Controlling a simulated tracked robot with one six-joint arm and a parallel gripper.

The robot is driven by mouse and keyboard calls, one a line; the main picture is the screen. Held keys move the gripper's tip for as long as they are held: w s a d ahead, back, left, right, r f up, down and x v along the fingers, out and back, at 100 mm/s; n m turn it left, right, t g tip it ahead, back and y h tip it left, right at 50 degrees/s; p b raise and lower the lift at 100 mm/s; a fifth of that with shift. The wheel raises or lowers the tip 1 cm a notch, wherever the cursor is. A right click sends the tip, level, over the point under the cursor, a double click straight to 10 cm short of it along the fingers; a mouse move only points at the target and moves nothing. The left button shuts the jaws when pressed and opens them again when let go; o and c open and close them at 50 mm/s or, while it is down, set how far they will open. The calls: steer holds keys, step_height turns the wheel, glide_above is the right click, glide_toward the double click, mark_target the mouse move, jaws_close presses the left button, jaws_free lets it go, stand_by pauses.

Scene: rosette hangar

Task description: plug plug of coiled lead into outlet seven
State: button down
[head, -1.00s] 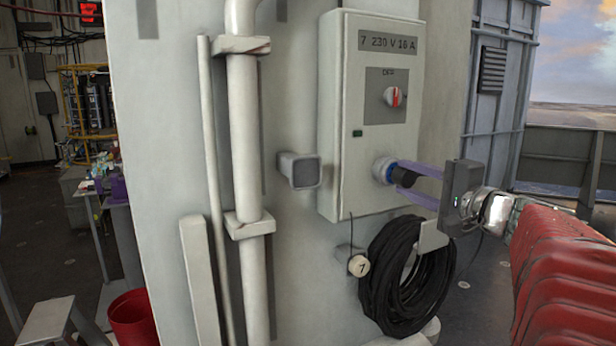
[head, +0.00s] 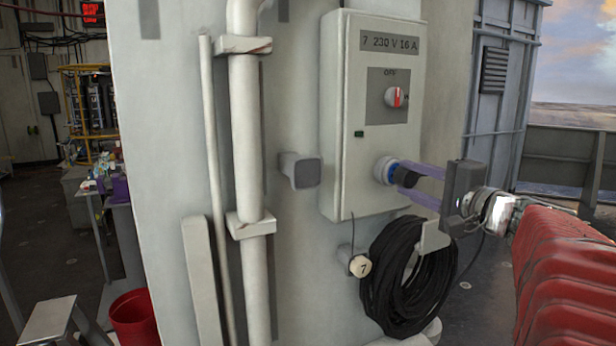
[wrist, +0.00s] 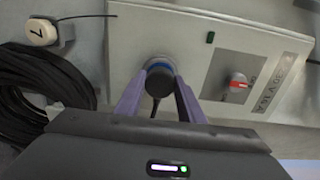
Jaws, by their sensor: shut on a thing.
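The outlet seven box (head: 350,150) is a pale cabinet on the wall, labelled "7 230 V 16 A", with a round socket (head: 383,170) low on its front. My gripper (head: 412,178) has its purple fingers shut on the dark plug (head: 405,177), whose blue ring sits at the socket mouth. In the wrist view the plug (wrist: 159,82) lies between the fingers, in line with the socket (wrist: 157,61). How deep it sits is hidden. The coiled black lead (head: 385,290) hangs below the box; a cable trails from the plug in the wrist view.
A red-and-white rotary switch (head: 396,97) and a small green lamp (head: 359,134) are on the box front. A grey wall fitting (head: 299,170) and a vertical pipe (head: 245,140) stand to the left.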

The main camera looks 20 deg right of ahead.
steer(key=shift+w, duration=0.5)
stand_by(0.3)
steer(key=c, duration=1.1)
jaws_free()
steer(key=s, duration=1.3)
steer(key=shift+s+d, duration=0.15)
steer(key=shift+s, duration=0.25)
steer(key=shift+f, duration=0.1)
